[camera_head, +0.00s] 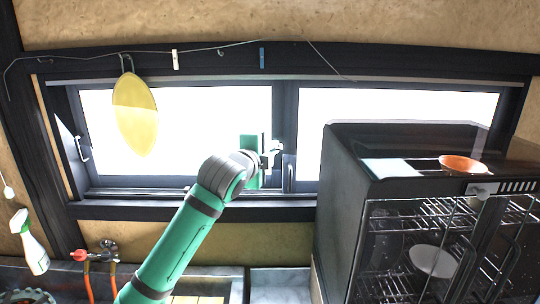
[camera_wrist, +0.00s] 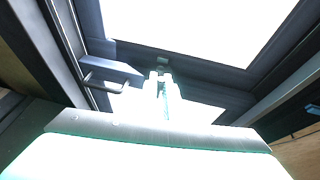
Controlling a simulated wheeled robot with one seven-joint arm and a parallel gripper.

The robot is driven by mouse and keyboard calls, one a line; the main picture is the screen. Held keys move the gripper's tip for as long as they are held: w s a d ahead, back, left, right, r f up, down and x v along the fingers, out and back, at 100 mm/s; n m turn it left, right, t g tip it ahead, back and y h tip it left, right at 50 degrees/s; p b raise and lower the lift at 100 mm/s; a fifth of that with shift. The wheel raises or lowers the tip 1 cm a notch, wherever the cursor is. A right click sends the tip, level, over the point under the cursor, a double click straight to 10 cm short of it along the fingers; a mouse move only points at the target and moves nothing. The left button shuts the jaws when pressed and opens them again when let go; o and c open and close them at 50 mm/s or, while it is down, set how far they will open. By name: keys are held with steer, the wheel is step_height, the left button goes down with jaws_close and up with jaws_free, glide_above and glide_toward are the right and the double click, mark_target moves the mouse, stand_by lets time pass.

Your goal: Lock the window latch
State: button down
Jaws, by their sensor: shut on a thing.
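The window (camera_head: 285,105) is a dark-framed sliding window with bright panes, and its central upright also shows in the wrist view (camera_wrist: 65,50). My gripper (camera_head: 274,152) is at this central upright, at about mid-height. In the wrist view my gripper (camera_wrist: 162,78) has its two pale fingers close together against the frame. It is shut on the window latch, which is small and mostly hidden by the fingers and glare. I cannot tell how far the latch is turned.
A metal pull handle (camera_wrist: 104,86) stands out left of the fingers in the wrist view. A black glass-door cabinet (camera_head: 345,190) with an orange bowl (camera_head: 462,164) on top stands close on the right. A yellow oval item (camera_head: 134,113) hangs at left. A spray bottle (camera_head: 30,243) is lower left.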

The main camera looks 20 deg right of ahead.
mark_target(281, 142)
steer(key=shift+d+r+g+y, duration=0.2)
steer(key=shift+r+g+y, duration=0.1)
steer(key=shift+r+g, duration=0.15)
steer(key=shift+w+d+r+n+g+y, duration=0.1)
steer(key=shift+d+r+n+g+y, duration=0.3)
steer(key=shift+g, duration=0.45)
steer(key=r+g+y, duration=0.1)
steer(key=g, duration=0.1)
steer(key=w+r+n+g+y, duration=0.1)
steer(key=g, duration=0.1)
steer(key=shift+w, duration=0.15)
steer(key=shift+w+d+r+n+g+y, duration=0.1)
steer(key=shift+w+r+n+g+y, duration=0.25)
steer(key=shift+g, duration=0.45)
steer(key=shift+w, duration=0.1)
steer(key=c, duration=1.9)
jaws_free()
steer(key=v, duration=1.1)
steer(key=shift+w, duration=0.15)
